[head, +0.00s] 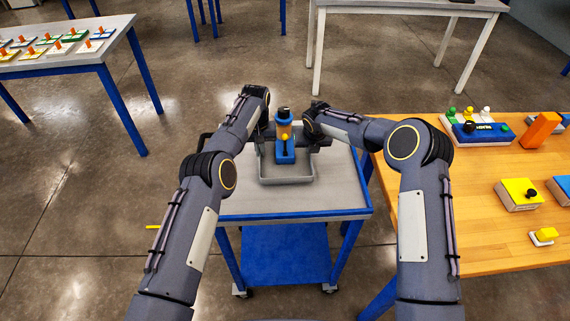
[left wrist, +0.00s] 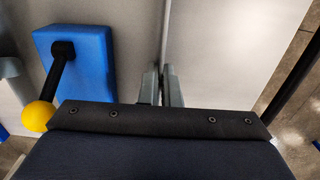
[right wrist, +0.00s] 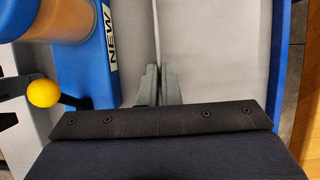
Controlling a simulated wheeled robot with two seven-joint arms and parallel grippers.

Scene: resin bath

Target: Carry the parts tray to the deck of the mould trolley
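The grey parts tray (head: 287,181) is over the light grey deck (head: 340,185) of the blue-framed mould trolley, toward its middle; I cannot tell whether it touches the deck. In it stands a blue part (head: 285,157) with an orange cylinder, a dark cap and a yellow ball knob. My left gripper (head: 263,140) is at the tray's left side. In the left wrist view its fingers close on the thin tray wall (left wrist: 165,35). My right gripper (head: 314,140) is at the right side, its fingers closed on the opposite wall (right wrist: 157,30).
A wooden table (head: 470,230) stands close at the right, holding several coloured parts. A grey table (head: 85,50) with several small plates is at the far left. A white-legged table (head: 400,5) is at the back. The trolley's lower shelf (head: 285,255) is empty.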

